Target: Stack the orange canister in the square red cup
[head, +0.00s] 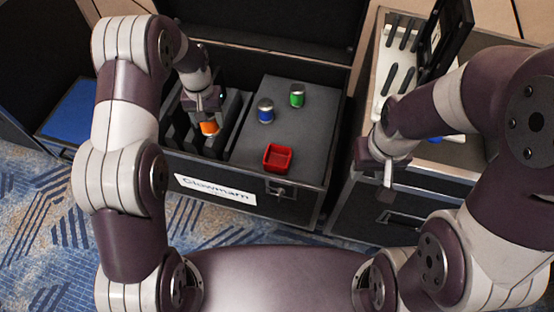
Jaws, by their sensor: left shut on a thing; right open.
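The orange canister (209,128) is held in my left gripper (207,118), which is shut on it over the slotted left part of the open black case. The jaws hide the canister's upper part. The square red cup (278,157) sits on the grey padded surface to the right of the canister, near the case's front edge, and looks empty. My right gripper (384,188) is open and empty, hanging in front of the right-hand case, away from the cup.
A blue canister (265,111) and a green canister (297,95) stand behind the cup on the grey surface (302,125). The black case (285,213) has a raised lid behind. Dark slotted dividers (238,112) lie left. A tool tray (388,62) is at right.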

